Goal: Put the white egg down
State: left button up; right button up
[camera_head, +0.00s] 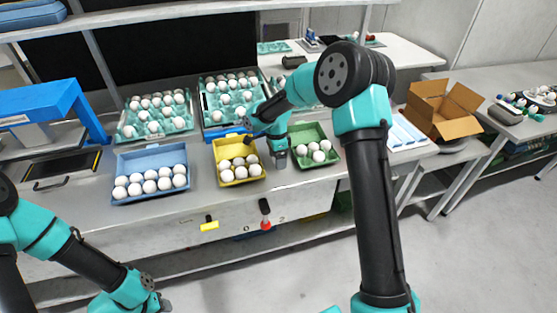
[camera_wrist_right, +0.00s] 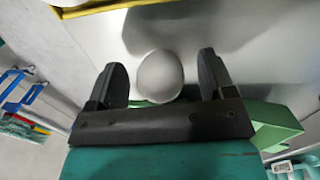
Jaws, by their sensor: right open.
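The white egg (camera_wrist_right: 160,77) sits between the two spread fingers of my right gripper (camera_wrist_right: 164,82) in the right wrist view, with a visible gap on each side. A pale grey surface lies behind it; I cannot tell for sure whether the egg rests on it. In the head view my right gripper (camera_head: 281,160) points down at the counter between the yellow carton (camera_head: 231,148) and the green carton (camera_head: 307,132); I cannot make out the egg there. My left gripper (camera_head: 163,304) is at the bottom left, away from the counter, its fingers too small to read.
The yellow and green cartons hold several white eggs each, close on either side of my right gripper. A blue carton (camera_head: 150,158) with several eggs stands left. Teal trays (camera_head: 127,131) of eggs stand behind. An open cardboard box (camera_head: 437,122) is at the right.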

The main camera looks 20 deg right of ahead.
jog(key=shift+f, duration=0.3)
jog(key=shift+c, duration=0.2)
jog(key=c, duration=0.7)
